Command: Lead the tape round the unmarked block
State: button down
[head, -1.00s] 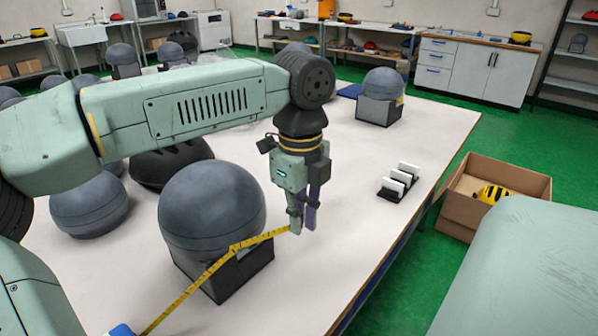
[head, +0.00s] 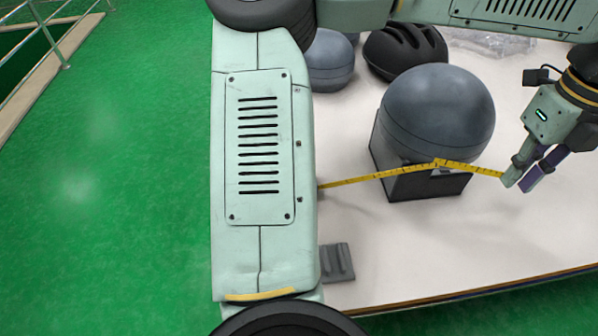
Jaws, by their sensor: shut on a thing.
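The yellow tape (head: 372,178) runs across the near side of a grey domed head block (head: 438,110) on a dark square base (head: 425,187). It bends at the front of the base, where a small pale patch partly shows; I cannot read it. The tape's left end passes behind my arm link, so its case is hidden. My gripper (head: 522,178) is to the right of the block, shut on the tape's free end. The tape lies along the front only, not around the sides or back as far as I see.
Another grey dome (head: 330,62) and a black vented helmet (head: 405,48) stand behind the block. A grey slotted holder (head: 338,262) lies near the table's front edge. The white table (head: 440,250) is clear in front of the block. Green floor and a railing (head: 62,50) are at left.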

notch_tip(320, 180, up, 24)
jog(key=p, duration=1)
jog(key=shift+p, duration=0.4)
